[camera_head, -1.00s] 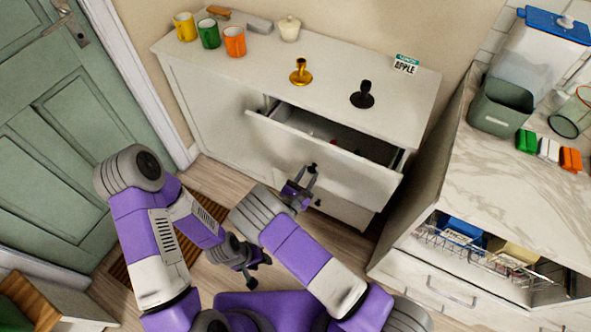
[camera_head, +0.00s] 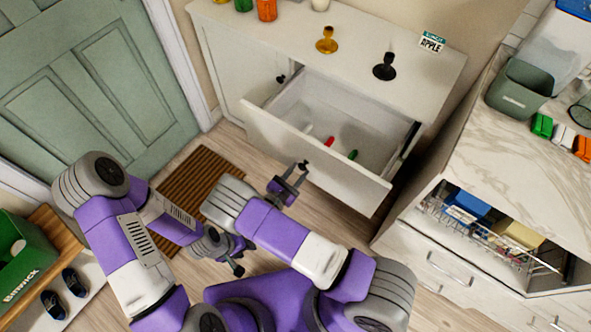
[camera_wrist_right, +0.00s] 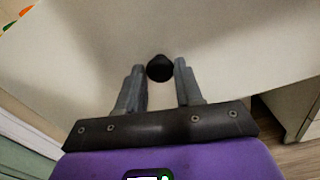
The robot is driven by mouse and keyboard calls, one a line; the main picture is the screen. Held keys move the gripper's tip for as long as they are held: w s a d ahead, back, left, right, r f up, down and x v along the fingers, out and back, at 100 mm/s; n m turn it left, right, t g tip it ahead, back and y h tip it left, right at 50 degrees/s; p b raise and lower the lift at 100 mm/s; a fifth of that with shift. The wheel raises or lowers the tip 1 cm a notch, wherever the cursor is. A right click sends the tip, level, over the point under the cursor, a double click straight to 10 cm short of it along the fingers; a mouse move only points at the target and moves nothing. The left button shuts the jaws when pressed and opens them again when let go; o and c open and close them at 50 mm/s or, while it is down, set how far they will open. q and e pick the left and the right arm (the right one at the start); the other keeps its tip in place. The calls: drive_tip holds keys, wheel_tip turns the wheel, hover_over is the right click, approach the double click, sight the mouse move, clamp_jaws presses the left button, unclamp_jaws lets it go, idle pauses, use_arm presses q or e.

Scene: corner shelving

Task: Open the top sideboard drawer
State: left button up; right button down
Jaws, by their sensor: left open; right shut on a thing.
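The white sideboard (camera_head: 225,70) stands against the wall, and its top drawer (camera_head: 310,151) is pulled well out. A red item (camera_head: 330,142) and a green item (camera_head: 352,155) lie inside the drawer. My right gripper (camera_head: 296,172) is at the drawer's front. In the right wrist view its two fingers (camera_wrist_right: 159,75) are on either side of the drawer's black knob (camera_wrist_right: 159,68), shut on it. My left gripper (camera_head: 240,258) is open and empty, low over the floor and away from the drawer.
A gold candlestick (camera_head: 327,41), a black candlestick (camera_head: 384,67) and an apple sign (camera_head: 433,42) stand on the sideboard top. To the right is a marble counter (camera_head: 505,150) with a pulled-out wire basket (camera_head: 480,232) below. A brown slatted mat (camera_head: 203,178) lies on the floor.

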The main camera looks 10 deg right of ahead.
drive_tip(key=c, duration=0.7)
unclamp_jaws()
drive_tip(key=shift+c, duration=0.2)
drive_tip(key=p, duration=0.4)
approach(308, 145)
drive_tip(key=x, duration=0.4)
drive_tip(key=shift+w+d, duration=0.2)
drive_tip(key=shift+w, duration=0.05)
